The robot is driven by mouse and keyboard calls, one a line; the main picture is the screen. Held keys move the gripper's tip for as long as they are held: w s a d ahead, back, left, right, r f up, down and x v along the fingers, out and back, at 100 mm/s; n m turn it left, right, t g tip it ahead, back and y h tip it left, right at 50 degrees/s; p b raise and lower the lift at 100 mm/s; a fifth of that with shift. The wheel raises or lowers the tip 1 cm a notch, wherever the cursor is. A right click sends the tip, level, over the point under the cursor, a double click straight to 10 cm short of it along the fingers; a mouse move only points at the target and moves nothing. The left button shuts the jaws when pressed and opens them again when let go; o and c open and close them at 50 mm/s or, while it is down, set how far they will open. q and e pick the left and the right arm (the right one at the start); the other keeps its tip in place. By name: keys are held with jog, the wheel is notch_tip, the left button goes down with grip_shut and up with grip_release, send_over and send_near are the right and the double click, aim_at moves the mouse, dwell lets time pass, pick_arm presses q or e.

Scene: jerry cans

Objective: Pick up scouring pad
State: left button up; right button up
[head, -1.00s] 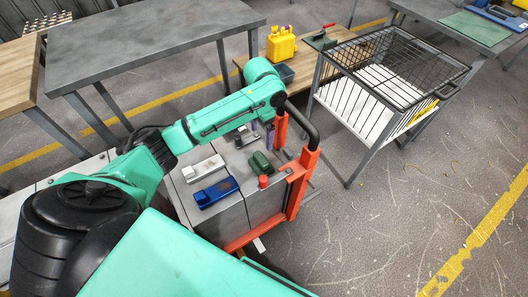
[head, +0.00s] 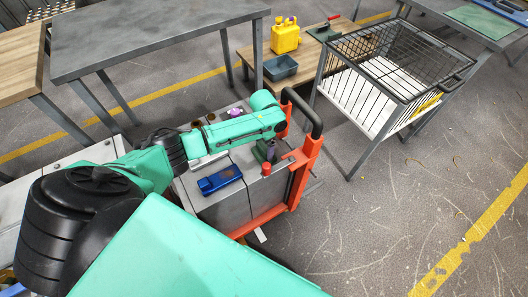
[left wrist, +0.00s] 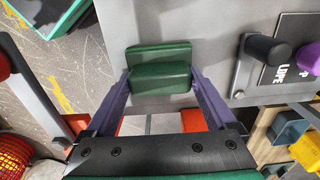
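The green block-shaped thing that I take for the scouring pad (left wrist: 160,78) sits on the grey cart top in the left wrist view. It shows a raised front part and a second green edge behind. My left gripper (left wrist: 160,76) has its two purple fingers on either side of it, tips close to its sides; I see no clear grip or lift. In the head view my left gripper (head: 269,150) points down at the cart's right side, and the pad is mostly hidden by the arm and fingers. My right gripper is not in view.
The cart top (head: 222,210) also holds a blue tool (head: 220,180), a red-capped item (head: 266,169) and a purple item (head: 235,112). An orange frame with a black handle (head: 302,112) rises close on the right. A yellow jerry can (head: 285,38) and grey bin (head: 280,68) stand behind.

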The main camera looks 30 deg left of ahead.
aim_at(264, 146)
pick_arm(q)
jog(key=c, duration=0.3)
jog(key=shift+r, duration=0.2)
jog(key=shift+c, duration=0.2)
notch_tip(264, 146, up, 20)
jog(key=p, duration=0.1)
